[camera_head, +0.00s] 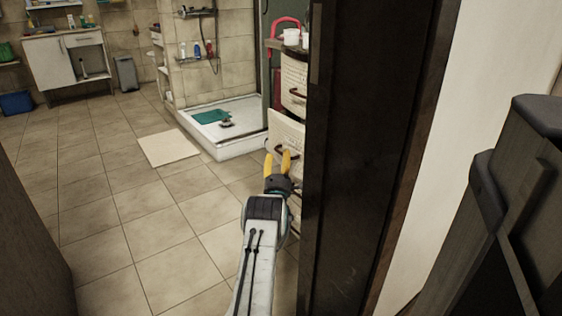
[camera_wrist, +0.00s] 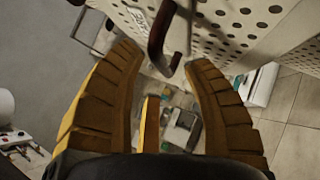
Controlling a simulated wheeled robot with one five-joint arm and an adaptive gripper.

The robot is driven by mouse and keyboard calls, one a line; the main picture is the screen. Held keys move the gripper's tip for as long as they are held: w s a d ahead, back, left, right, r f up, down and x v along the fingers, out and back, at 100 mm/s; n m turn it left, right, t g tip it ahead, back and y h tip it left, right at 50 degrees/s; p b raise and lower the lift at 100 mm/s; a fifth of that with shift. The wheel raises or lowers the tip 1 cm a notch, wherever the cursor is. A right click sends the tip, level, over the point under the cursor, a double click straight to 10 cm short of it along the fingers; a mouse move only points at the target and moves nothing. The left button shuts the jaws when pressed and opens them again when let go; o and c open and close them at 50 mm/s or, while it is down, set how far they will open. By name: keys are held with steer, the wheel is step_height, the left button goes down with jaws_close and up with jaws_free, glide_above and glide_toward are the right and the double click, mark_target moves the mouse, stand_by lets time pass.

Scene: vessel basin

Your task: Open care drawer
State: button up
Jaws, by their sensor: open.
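A pale perforated drawer unit stands partly behind the dark door edge in the head view. Its upper drawer (camera_head: 294,75) has a dark handle. A lower drawer front (camera_head: 284,128) sits farther out to the left, with a dark curved handle near my fingertips. My gripper (camera_head: 277,160) is open, its yellow fingers just in front of that lower front. In the wrist view, a dark red handle (camera_wrist: 158,36) lies just beyond and between the spread fingertips (camera_wrist: 160,60), beside a perforated front (camera_wrist: 235,22). I cannot tell whether the fingers touch it. Small mixed items show below between the fingers.
A dark door edge (camera_head: 360,160) stands close right of my arm and hides much of the unit. A white shower tray (camera_head: 235,146) lies behind left. A beige mat (camera_head: 168,149) lies on the tiles. The floor at left is clear.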

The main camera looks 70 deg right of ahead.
steer(key=shift+b+x, duration=1.25)
steer(key=shift+o, duration=0.2)
jaws_close()
